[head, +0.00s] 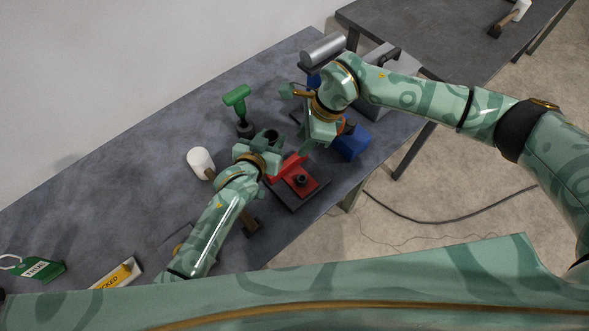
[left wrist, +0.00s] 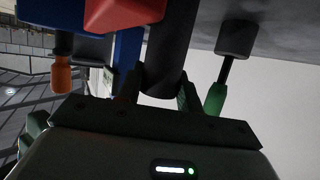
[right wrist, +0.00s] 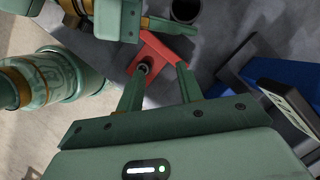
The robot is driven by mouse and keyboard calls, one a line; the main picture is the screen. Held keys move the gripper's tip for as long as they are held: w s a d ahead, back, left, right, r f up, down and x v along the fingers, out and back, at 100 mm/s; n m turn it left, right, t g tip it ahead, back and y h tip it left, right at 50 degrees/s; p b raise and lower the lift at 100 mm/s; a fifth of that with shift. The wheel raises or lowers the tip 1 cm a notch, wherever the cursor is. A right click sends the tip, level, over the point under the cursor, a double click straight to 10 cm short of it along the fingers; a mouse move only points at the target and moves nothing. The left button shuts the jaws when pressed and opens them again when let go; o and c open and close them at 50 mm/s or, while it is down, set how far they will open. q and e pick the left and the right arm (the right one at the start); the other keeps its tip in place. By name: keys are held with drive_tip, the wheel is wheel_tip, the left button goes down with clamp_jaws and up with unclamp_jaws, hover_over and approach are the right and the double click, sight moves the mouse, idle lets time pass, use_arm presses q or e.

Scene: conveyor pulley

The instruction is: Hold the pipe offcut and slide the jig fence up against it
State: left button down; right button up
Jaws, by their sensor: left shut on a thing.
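The pipe offcut (head: 270,134) is a dark, hollow cylinder standing upright on the bench. My left gripper (head: 262,143) is shut on it; in the left wrist view the pipe (left wrist: 163,60) sits between both fingers. Its dark open end (right wrist: 187,10) shows at the top of the right wrist view. The red jig fence (head: 287,167) lies on a dark base plate beside the pipe, with a black knob (head: 301,180) on it. My right gripper (right wrist: 162,72) is open above the fence, its fingers apart; whether they touch it is unclear. The fence-to-pipe contact is hidden.
A blue object (head: 351,142) stands right of the fence. A grey cylinder (head: 323,49) is at the back.

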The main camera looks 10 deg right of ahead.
idle(0.4)
drive_tip(key=shift+w+r, duration=0.25)
drive_tip(key=shift+r, duration=0.05)
drive_tip(key=c, duration=0.7)
drive_tip(key=shift+w+a+r, duration=0.4)
drive_tip(key=shift+w+r, duration=0.1)
drive_tip(key=shift+r, duration=0.2)
clamp_jaws()
drive_tip(key=n+h, duration=0.4)
drive_tip(key=n, duration=0.4)
hover_over(298, 176)
drive_tip(key=w+d, duration=0.4)
drive_tip(key=shift+s+a+f, duration=0.1)
drive_tip(key=shift+f, duration=1.8)
drive_tip(key=shift+s+a+f, duration=0.1)
drive_tip(key=shift+f, duration=1.8)
